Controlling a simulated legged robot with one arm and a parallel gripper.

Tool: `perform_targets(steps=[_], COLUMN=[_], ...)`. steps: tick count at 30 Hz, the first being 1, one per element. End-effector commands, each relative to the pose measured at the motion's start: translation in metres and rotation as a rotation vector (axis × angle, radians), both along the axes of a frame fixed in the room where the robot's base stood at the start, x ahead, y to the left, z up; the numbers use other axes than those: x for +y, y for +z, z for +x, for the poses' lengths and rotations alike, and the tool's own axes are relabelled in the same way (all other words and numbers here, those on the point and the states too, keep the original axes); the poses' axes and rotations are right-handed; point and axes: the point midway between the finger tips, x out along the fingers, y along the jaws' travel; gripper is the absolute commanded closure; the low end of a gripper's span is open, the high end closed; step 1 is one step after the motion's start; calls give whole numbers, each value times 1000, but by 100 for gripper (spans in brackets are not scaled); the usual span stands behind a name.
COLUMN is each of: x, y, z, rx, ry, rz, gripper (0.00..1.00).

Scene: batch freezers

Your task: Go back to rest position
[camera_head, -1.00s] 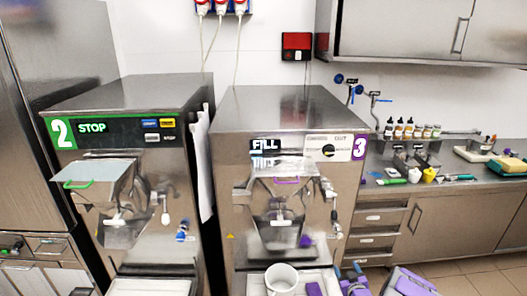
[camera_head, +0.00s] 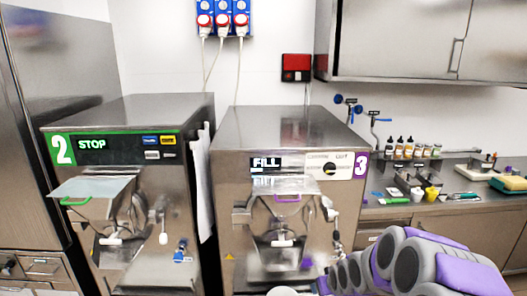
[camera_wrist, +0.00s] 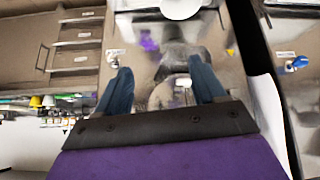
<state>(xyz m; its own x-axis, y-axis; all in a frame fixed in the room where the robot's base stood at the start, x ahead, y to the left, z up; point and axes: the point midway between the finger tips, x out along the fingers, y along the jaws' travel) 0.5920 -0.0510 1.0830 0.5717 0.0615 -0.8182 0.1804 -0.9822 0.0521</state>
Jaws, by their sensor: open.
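My gripper (camera_wrist: 163,92) shows in the wrist view with its two dark blue fingers apart and nothing between them. Past the fingers, the steel front of a machine is in view. In the head view my grey and purple arm (camera_head: 400,262) reaches in from the lower right, and the gripper itself is hidden there. Freezer 3 (camera_head: 275,135) stands in the middle with FILL on its display. Freezer 2 (camera_head: 122,112) stands to its left with STOP on its display. A white container shows at the bottom edge (camera_head: 283,291) and at the top of the wrist view (camera_wrist: 180,8).
A steel counter (camera_head: 430,210) with small bottles (camera_head: 410,148) and utensils runs along the right. A wall cabinet (camera_head: 395,40) hangs above it. A steel cabinet (camera_head: 40,140) borders the far left. Red plugs (camera_head: 222,19) and a red box (camera_head: 297,67) are on the wall.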

Motion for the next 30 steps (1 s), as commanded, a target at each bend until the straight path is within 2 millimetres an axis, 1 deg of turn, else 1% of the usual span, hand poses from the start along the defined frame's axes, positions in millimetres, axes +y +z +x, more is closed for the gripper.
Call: perform_targets(steps=[1,4,11,12,14,15,17,18,20,21,23,24,27,30], x=[5,12,26,27,30,32,34,35,37,39,41,43,46,49], y=[11,27,54,60,66,70,75,78,83,87,91,93,97,100], z=[-14,-48,-137,-154,-179,-195,-222,-241,-267,-285,-312,-328,-367,-395], rx=[27,101,283,312,359,387,435,469,512,542,588,614,681,728], ry=[-1,-9,-42,-49,-61,-69,-83,-92,-106,-116,-132,-142,-163,-179], rz=[-4,-12,-28,-32,-35,-35,-37,-38,-41,-39,-38,-36,-32,-27], gripper=[31,31,31,31,31,31,31,31,31,31,31,31,31,31])
